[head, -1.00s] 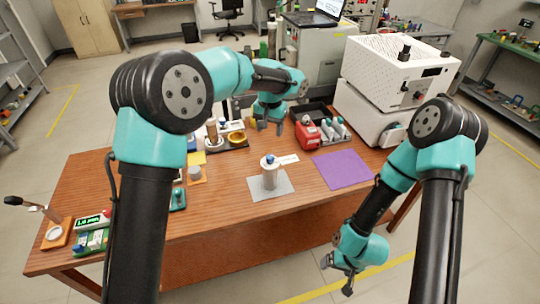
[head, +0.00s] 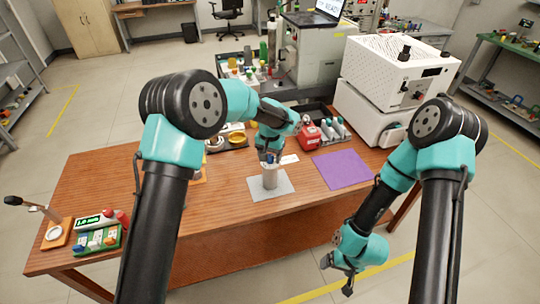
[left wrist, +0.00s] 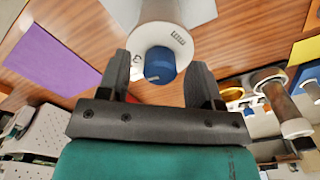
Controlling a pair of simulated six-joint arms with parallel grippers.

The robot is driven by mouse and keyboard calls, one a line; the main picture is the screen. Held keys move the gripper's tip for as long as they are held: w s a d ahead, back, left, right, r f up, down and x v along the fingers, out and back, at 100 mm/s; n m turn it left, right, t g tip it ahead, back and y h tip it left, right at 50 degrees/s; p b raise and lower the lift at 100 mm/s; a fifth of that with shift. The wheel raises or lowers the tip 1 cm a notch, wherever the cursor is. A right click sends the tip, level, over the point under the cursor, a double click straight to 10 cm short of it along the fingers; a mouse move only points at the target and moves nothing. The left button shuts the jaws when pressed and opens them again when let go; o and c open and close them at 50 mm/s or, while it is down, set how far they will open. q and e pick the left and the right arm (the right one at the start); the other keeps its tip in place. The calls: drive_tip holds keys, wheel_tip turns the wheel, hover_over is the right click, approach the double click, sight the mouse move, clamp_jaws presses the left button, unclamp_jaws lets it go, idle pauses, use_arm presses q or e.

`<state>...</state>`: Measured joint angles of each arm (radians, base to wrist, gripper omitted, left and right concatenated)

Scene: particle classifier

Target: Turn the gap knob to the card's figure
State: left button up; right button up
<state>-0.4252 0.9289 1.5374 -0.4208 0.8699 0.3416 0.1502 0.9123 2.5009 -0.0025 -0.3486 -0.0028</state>
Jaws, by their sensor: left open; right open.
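A blue knob (left wrist: 160,68) sits on the pale top of a grey-white cylinder (head: 270,179), which stands upright on a grey mat (head: 288,187). My left gripper (head: 268,155) is just above the cylinder. In the left wrist view its open fingers (left wrist: 160,60) lie either side of the knob, and I cannot tell whether they touch it. A white card (head: 289,159) lies behind the cylinder, its writing unreadable. My right gripper (head: 342,268) hangs open and empty in front of the table.
A purple mat (head: 341,168) lies to the right. A red device (head: 307,132) and a dark tray stand behind it. A green board (head: 97,240) with a small display reading about 1.0 mm (head: 94,221) is at far left. The front middle tabletop is clear.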

sight(270, 156)
use_arm(q)
drive_tip(key=shift+c, duration=0.2)
drive_tip(key=c, duration=0.9)
drive_tip(key=shift+m, duration=0.4)
drive_tip(key=o, duration=0.9)
drive_tip(key=shift+o, duration=0.2)
drive_tip(key=shift+r, duration=0.15)
wheel_tip(270, 156, up, 17)
